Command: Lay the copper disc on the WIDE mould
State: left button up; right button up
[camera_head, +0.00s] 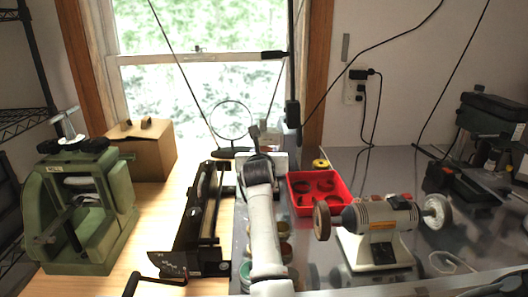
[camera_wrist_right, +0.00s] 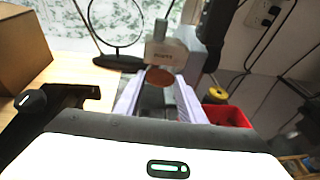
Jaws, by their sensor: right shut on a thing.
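My right arm reaches up the middle of the head view, and its gripper (camera_head: 258,166) is over the bench near the window. In the right wrist view the pale fingers converge on a copper-brown disc (camera_wrist_right: 160,77) at their tips, and the gripper is shut on it. A pale block (camera_wrist_right: 167,52) with small unreadable lettering stands just beyond the tips. I cannot make out which thing is the WIDE mould; my gripper and arm hide part of the bench there. My left gripper is not in view.
A red tray (camera_head: 345,207) with several round dark pieces lies right of my arm, with a yellow roll (camera_head: 320,164) behind it. A bench grinder (camera_head: 380,225) stands further right. A black shear (camera_head: 200,215), a green press (camera_head: 85,205) and a cardboard box (camera_head: 150,155) are on the left.

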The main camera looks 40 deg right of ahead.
jog(key=shift+f, duration=2.55)
jog(key=shift+f+b, duration=0.65)
jog(key=shift+f, duration=0.3)
jog(key=shift+f, duration=0.2)
jog(key=o, duration=1.1)
jog(key=shift+r, duration=0.1)
